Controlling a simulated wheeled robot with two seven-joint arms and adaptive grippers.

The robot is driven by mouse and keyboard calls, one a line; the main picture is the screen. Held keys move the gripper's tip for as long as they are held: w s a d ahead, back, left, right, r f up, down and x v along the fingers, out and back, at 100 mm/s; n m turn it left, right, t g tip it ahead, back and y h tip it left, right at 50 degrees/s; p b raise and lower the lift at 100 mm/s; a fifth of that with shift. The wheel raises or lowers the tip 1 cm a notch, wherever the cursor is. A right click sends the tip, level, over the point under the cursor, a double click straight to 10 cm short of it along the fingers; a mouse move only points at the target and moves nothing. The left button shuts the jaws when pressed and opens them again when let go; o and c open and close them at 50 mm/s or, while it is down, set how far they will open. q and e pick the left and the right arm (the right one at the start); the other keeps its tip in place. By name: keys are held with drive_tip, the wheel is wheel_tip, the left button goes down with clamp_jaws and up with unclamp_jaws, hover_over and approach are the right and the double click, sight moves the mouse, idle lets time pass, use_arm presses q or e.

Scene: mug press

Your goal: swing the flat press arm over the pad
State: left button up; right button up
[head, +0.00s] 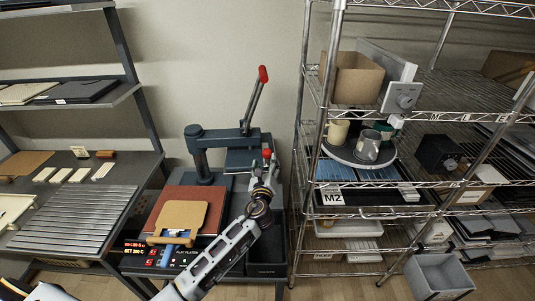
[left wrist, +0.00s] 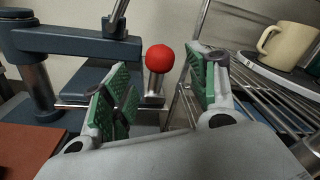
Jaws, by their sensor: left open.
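The flat press has a blue-grey post at the left and a flat arm (head: 222,136) reaching right, with a plate (head: 240,160) under it. The arm lies behind and right of the red-brown pad (head: 160,210), not over it. The arm also shows in the left wrist view (left wrist: 75,42). A red knob (left wrist: 160,56) on a metal stem stands at the plate's front; it shows in the head view (head: 267,153). My left gripper (head: 265,167) is open by the knob. In the left wrist view the knob appears between its green-padded fingers (left wrist: 160,90); I see no clear contact.
The red-tipped lever (head: 262,75) rises above the press. A wire rack (head: 305,130) with mugs on a round tray (head: 345,158) stands close right. A grooved bench (head: 75,215) is left.

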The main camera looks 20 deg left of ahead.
sight(267, 157)
use_arm(q)
drive_tip(key=shift+x, duration=3.45)
use_arm(e)
drive_tip(key=shift+d+r, duration=0.3)
drive_tip(key=shift+d, duration=0.05)
use_arm(q)
drive_tip(key=c, duration=0.7)
clamp_jaws()
use_arm(e)
drive_tip(key=shift+a, duration=0.3)
drive_tip(key=shift+s, duration=0.15)
